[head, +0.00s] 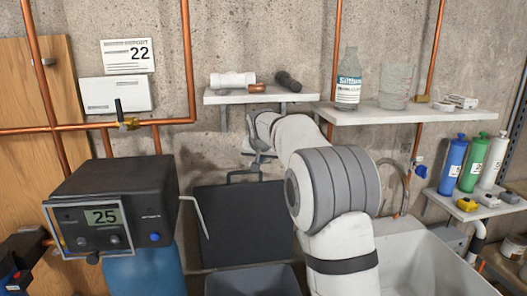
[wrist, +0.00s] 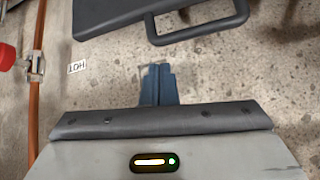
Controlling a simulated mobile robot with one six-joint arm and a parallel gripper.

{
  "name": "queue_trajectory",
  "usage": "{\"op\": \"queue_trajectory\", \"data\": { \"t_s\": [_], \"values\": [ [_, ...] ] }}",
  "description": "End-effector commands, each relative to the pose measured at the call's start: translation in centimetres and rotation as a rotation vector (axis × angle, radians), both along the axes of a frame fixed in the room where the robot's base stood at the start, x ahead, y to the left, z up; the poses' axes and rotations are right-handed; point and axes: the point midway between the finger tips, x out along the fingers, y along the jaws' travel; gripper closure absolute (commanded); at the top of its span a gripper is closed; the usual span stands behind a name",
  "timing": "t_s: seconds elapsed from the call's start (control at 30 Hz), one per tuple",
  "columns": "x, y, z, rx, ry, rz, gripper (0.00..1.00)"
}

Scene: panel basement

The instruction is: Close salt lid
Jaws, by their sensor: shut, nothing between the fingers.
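The salt lid (head: 243,228) is a dark grey panel standing upright, open, against the concrete wall behind a dark bin (head: 253,281). A bar handle (head: 245,176) sticks up from its top edge. In the wrist view, part of the lid (wrist: 115,14) and its looped handle (wrist: 203,34) show at the top. My gripper (head: 262,156) is just above the handle in the head view. In the wrist view, my gripper (wrist: 156,68) has its fingers together and empty, with a gap between the fingertips and the handle.
A black control box (head: 115,205) with a display reading 25 stands left of the lid on a blue tank (head: 145,272). A shelf (head: 262,97) hangs above the lid. A white sink (head: 425,255) is at right. Copper pipes (head: 188,60) run along the wall.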

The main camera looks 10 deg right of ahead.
Motion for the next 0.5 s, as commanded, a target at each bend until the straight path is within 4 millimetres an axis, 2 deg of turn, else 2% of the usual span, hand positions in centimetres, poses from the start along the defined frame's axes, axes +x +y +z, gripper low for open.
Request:
{"op": "queue_trajectory", "data": {
  "t_s": [0.2,0.5],
  "values": [
    [2.2,-0.3,-2.3,0.0,0.002,0.0,1.0],
    [2.9,-0.4,-3.3,-0.001,-0.001,-0.001,1.0]
  ]
}}
